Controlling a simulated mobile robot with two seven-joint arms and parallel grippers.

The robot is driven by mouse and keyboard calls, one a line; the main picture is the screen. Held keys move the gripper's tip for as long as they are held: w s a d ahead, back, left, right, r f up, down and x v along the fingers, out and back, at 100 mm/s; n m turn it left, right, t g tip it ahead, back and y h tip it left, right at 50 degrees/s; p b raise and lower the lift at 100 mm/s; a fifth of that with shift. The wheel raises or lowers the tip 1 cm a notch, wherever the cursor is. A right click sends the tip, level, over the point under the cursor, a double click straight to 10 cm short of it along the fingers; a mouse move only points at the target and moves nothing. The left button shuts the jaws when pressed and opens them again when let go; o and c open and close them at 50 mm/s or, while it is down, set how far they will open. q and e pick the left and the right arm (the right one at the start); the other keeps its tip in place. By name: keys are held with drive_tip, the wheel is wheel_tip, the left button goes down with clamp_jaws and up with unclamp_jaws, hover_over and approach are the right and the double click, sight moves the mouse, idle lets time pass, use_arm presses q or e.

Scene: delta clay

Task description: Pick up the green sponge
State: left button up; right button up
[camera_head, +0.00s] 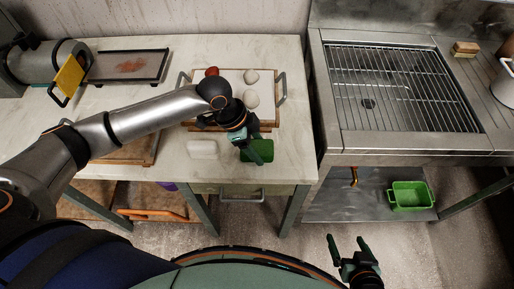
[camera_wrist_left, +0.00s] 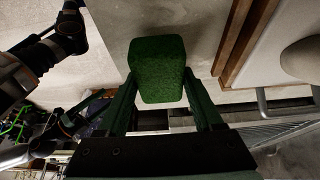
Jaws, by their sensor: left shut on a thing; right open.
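The green sponge (camera_head: 262,151) is at the front edge of the pale table, right beside my left gripper (camera_head: 250,148). In the left wrist view the sponge (camera_wrist_left: 157,68) is a dark green, rough block between the two green fingers of my left gripper (camera_wrist_left: 162,98). The left fingers are shut on it. I cannot tell whether the sponge is clear of the tabletop. My right gripper (camera_head: 350,250) is open and empty, low in front of the tables, above the floor.
A white block (camera_head: 202,149) lies left of the sponge. Behind is a tray (camera_head: 276,116) with pale round lumps and a red item. A metal sink with a rack (camera_head: 400,90) stands right. A green bin (camera_head: 410,195) sits on the lower shelf. A slicer stands far left.

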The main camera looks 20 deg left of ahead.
use_arm(q)
drive_tip(key=s+a+r, duration=0.9)
drive_tip(key=a+r, duration=0.1)
drive_tip(key=r, duration=0.1)
drive_tip(key=shift+s+a+r, duration=0.15)
drive_tip(key=shift+s+r, duration=0.05)
drive_tip(key=shift+r, duration=0.15)
